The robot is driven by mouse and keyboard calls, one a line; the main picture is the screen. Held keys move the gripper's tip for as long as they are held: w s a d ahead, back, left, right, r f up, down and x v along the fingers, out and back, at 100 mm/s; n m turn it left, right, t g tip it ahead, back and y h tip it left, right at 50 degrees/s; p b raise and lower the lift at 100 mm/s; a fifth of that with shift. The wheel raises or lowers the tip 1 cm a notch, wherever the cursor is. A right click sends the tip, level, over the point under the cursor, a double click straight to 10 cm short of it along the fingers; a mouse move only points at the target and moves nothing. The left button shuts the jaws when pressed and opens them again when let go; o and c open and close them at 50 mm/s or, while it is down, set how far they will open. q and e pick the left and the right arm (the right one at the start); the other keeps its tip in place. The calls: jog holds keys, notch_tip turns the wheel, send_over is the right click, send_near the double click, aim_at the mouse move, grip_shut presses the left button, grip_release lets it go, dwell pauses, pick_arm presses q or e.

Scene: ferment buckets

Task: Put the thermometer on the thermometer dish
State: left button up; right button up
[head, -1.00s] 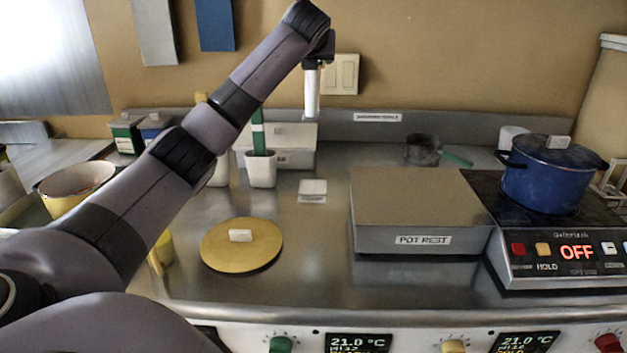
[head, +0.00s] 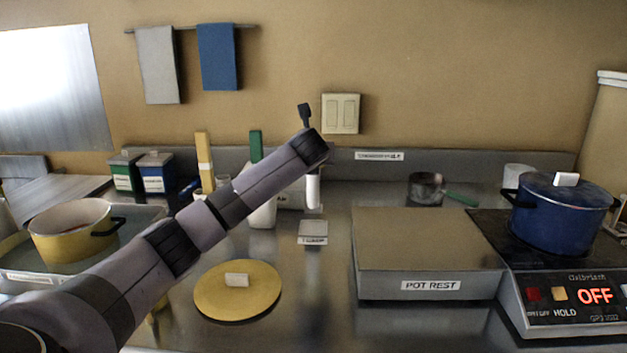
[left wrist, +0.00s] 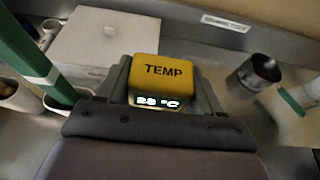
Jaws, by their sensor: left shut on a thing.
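In the left wrist view the thermometer (left wrist: 165,75) is a yellow block marked TEMP with a lit display. My left gripper (left wrist: 158,88) is shut on it, one grey finger on each side. My right gripper is not in view.
A round yellow board (head: 215,295) lies front left of the plate. The POT REST block (head: 425,235) stands to the right, beside a hob with a blue pot (head: 560,215). Holders with a green-handled tool (head: 256,146) stand behind my arm. A small saucepan (head: 426,187) is behind the block.

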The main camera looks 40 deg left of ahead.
aim_at(313, 176)
pick_arm(q)
notch_tip(313, 176, down, 5)
jog(key=shift+f, duration=0.15)
dwell(0.3)
jog(key=o, duration=1.6)
jog(key=shift+f, duration=0.1)
jog(key=shift+s+d+r, duration=0.15)
jog(key=shift+r, duration=0.05)
jog(key=shift+v, duration=5.85)
